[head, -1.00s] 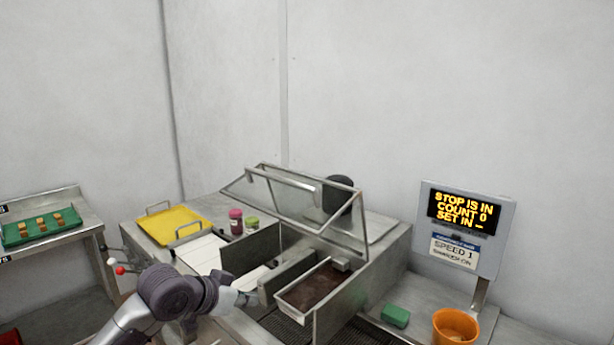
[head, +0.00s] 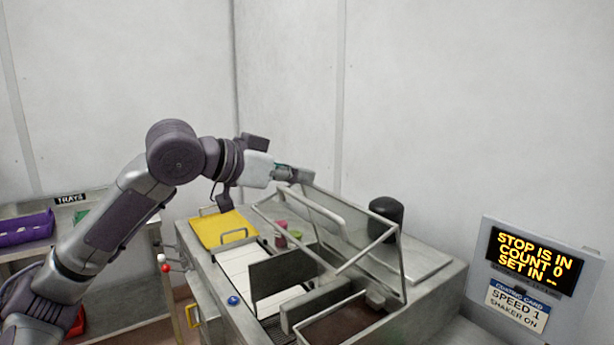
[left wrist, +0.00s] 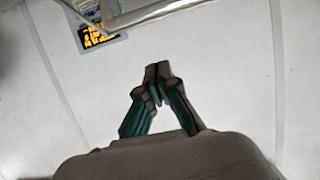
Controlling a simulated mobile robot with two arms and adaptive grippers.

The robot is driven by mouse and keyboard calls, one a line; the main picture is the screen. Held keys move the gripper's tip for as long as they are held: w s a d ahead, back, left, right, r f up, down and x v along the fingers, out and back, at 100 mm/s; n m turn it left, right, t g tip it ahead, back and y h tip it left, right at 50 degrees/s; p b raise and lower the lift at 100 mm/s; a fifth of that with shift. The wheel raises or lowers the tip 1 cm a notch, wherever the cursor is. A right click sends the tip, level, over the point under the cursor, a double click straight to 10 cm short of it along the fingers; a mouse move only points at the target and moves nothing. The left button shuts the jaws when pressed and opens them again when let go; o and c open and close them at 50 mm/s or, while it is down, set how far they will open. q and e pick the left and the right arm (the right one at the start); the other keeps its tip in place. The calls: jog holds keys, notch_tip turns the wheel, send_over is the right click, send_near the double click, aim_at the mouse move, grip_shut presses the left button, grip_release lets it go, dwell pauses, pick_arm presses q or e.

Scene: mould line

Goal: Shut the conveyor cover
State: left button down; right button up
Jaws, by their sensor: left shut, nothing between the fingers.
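The conveyor cover (head: 367,251), a clear panel in a grey metal frame with a light handle bar, stands raised and tilted over the conveyor machine (head: 440,276). Part of its frame also shows at the top of the left wrist view (left wrist: 150,14). My left gripper (head: 304,176) is at the cover's upper back-left corner. Its fingers (left wrist: 158,76) are shut with nothing between them. I cannot tell whether they touch the frame. My right gripper is not in view.
A yellow tray (head: 222,229) and small jars (head: 281,236) sit behind the belt. A black rounded part (head: 386,219) stands behind the cover. A display panel (head: 531,262) reads "STOP IS IN". A side table with a purple tray (head: 25,229) is at left.

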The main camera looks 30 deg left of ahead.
aim_at(321, 211)
pick_arm(q)
jog(key=p+x, duration=0.2)
jog(key=x, duration=0.5)
jog(key=shift+w+d+r+p, duration=0.1)
jog(key=shift+w+d+p, duration=0.1)
jog(key=shift+p, duration=0.1)
jog(key=f, duration=0.1)
jog(key=s+a+f, duration=0.1)
jog(key=shift+s+f, duration=0.2)
jog(key=shift+f, duration=0.2)
jog(key=shift+s+a+f, duration=0.15)
jog(key=shift+s+f, duration=0.1)
jog(key=shift+s, duration=0.25)
jog(key=shift+f, duration=0.1)
jog(key=shift+w, duration=0.1)
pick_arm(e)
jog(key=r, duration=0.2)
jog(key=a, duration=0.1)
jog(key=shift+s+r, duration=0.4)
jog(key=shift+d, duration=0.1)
